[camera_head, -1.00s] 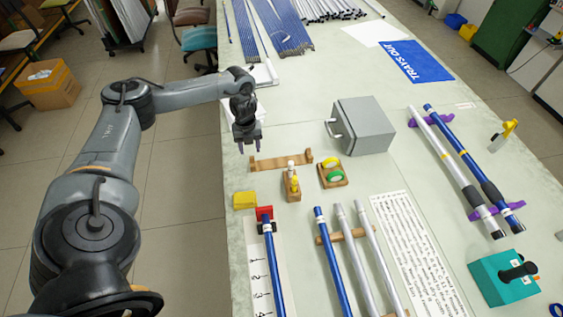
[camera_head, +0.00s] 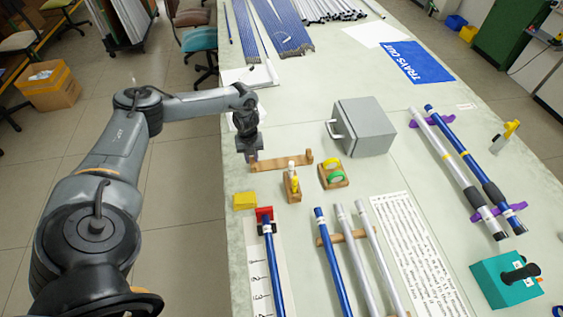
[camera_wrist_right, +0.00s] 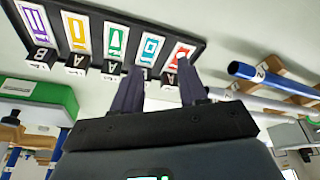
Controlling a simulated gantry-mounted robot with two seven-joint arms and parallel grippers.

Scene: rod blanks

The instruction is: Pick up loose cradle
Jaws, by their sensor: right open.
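The loose cradle is a long, low wooden piece (camera_head: 284,163) with raised ends, lying on the table in the head view, left of the grey box. My left gripper (camera_head: 252,158) points down at the cradle's left end. Its fingers are small and partly merge with the wood, so I cannot tell whether they touch it or how far apart they are. My right gripper (camera_wrist_right: 160,70) shows in the right wrist view with its two dark fingers apart and nothing between them.
A grey box (camera_head: 365,128), a wooden tape holder (camera_head: 333,173), a marker block (camera_head: 291,189) and a yellow block (camera_head: 244,200) stand near the cradle. Rods lie in front and at right. A dark rack with coloured cards (camera_wrist_right: 110,42) is beyond my right fingers.

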